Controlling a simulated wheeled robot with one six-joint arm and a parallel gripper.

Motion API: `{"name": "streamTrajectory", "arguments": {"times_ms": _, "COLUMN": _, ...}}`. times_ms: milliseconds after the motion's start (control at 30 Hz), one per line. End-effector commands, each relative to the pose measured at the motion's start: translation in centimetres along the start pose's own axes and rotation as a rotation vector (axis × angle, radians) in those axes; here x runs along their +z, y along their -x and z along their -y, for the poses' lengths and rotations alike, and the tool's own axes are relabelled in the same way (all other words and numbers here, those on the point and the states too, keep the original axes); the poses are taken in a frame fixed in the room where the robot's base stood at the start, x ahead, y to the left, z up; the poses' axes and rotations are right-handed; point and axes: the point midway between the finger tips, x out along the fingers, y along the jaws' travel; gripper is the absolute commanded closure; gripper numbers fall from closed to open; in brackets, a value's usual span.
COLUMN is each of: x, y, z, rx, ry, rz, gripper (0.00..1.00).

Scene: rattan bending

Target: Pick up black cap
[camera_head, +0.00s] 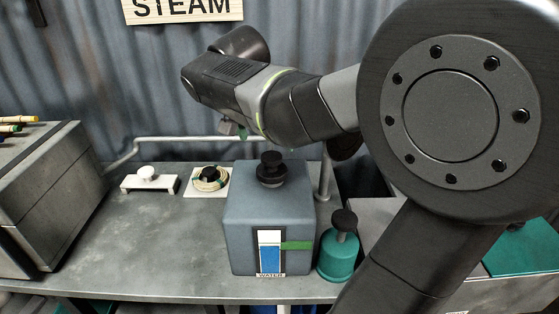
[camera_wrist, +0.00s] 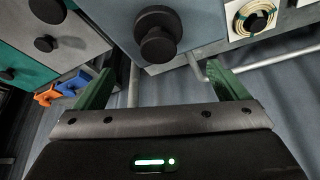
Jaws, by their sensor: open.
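The black cap (camera_head: 270,168) sits upright on top of a blue-grey box labelled WATER (camera_head: 240,212). It has a round knob over a wider base. In the wrist view the black cap (camera_wrist: 157,36) is at the top, near the middle, on the box's grey top. My gripper (camera_wrist: 162,82) is open, its two green fingers wide apart with nothing between them. The cap lies beyond the fingertips, roughly centred between them. In the head view my gripper (camera_head: 243,132) is above and a little left of the cap, mostly hidden by my wrist.
A teal bottle with a black knob (camera_head: 338,258) stands just right of the box. A rope coil (camera_head: 209,181) and a white fitting (camera_head: 149,180) lie to its left. A pipe (camera_head: 190,139) runs along the corrugated back wall. The bench (camera_head: 150,240) front left is clear.

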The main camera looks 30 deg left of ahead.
Motion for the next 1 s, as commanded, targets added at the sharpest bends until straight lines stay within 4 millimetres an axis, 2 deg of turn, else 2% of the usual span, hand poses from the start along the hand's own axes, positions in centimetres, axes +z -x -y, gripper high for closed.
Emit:
{"name": "streamTrajectory", "arguments": {"times_ms": 100, "x": 0.0, "y": -2.4, "z": -0.1, "rx": 0.004, "ry": -0.001, "rz": 0.003, "gripper": 0.07}}
{"name": "streamTrajectory", "arguments": {"times_ms": 200, "x": 0.0, "y": -3.7, "z": -0.1, "rx": 0.003, "ry": -0.001, "rz": 0.002, "gripper": 0.07}}
{"name": "streamTrajectory", "arguments": {"times_ms": 467, "x": 0.1, "y": -5.6, "z": -0.2, "rx": 0.003, "ry": 0.000, "rz": 0.002, "gripper": 0.07}}
{"name": "streamTrajectory", "arguments": {"times_ms": 700, "x": 0.2, "y": -9.1, "z": -0.3, "rx": 0.003, "ry": 0.000, "rz": 0.002, "gripper": 0.07}}
{"name": "streamTrajectory", "arguments": {"times_ms": 1000, "x": 0.3, "y": -9.8, "z": -0.2, "rx": -0.001, "ry": 0.000, "rz": 0.001, "gripper": 0.07}}
